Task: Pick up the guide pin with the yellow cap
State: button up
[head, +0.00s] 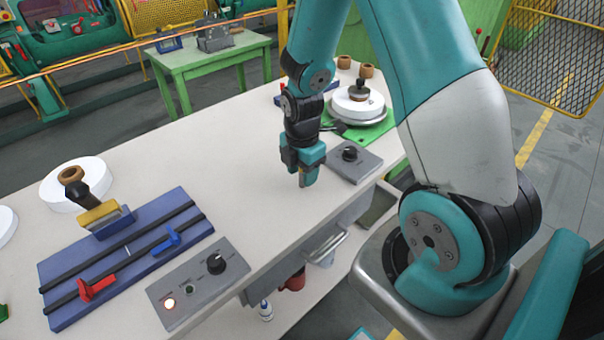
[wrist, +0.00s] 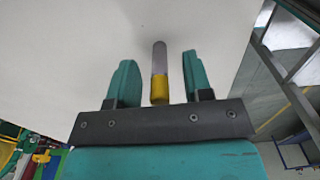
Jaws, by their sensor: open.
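The guide pin (wrist: 160,58) shows in the wrist view as a grey rod with a yellow cap (wrist: 159,88). It lies between the two teal fingers of my gripper (wrist: 160,84), with a gap on each side. The capped end points toward the gripper's body. In the head view my gripper (head: 306,180) points down at the white tabletop, left of the small grey box with a black knob. The pin is hard to make out there behind the fingers. My gripper is open and holds nothing.
The grey knob box (head: 354,162) stands close to the right of my gripper. A green mat (head: 375,130) with a white disc lies behind it. A blue rail fixture (head: 60,270) and a grey control box (head: 198,282) stand at left. The middle tabletop is clear.

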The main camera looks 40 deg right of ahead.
grip_shut()
jog(key=shift+r, duration=0.1)
